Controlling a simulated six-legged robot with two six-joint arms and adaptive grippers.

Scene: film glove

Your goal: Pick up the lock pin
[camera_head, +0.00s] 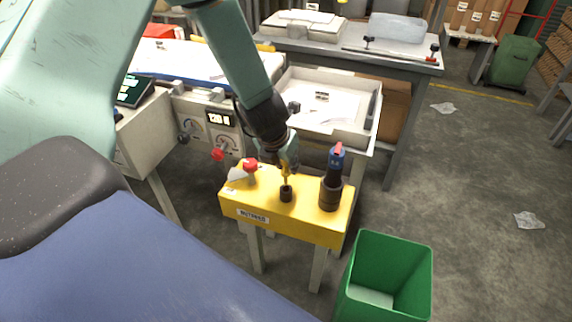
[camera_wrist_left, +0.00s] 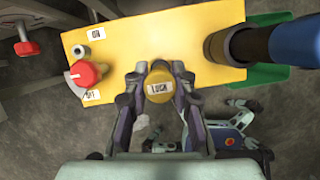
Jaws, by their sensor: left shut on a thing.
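The lock pin (camera_wrist_left: 159,87) shows in the left wrist view as a round yellow head with a white "LOCK" label, between the two fingers of my left gripper (camera_wrist_left: 160,76). In the head view, my left gripper (camera_head: 288,166) points down over the yellow box (camera_head: 305,222) and is shut on the pin. A thin yellow part of the pin (camera_head: 286,180) shows below the fingers, just above a dark round collar (camera_head: 286,194) on the box top. I cannot tell whether its lower end sits inside the collar. My right gripper is not in view.
A red knob (camera_head: 250,165) stands left of the pin, and a dark cylinder with a blue and red top (camera_head: 332,180) stands close on the right. A green bin (camera_head: 408,262) is at the front right. A white tray (camera_head: 318,133) is behind the box.

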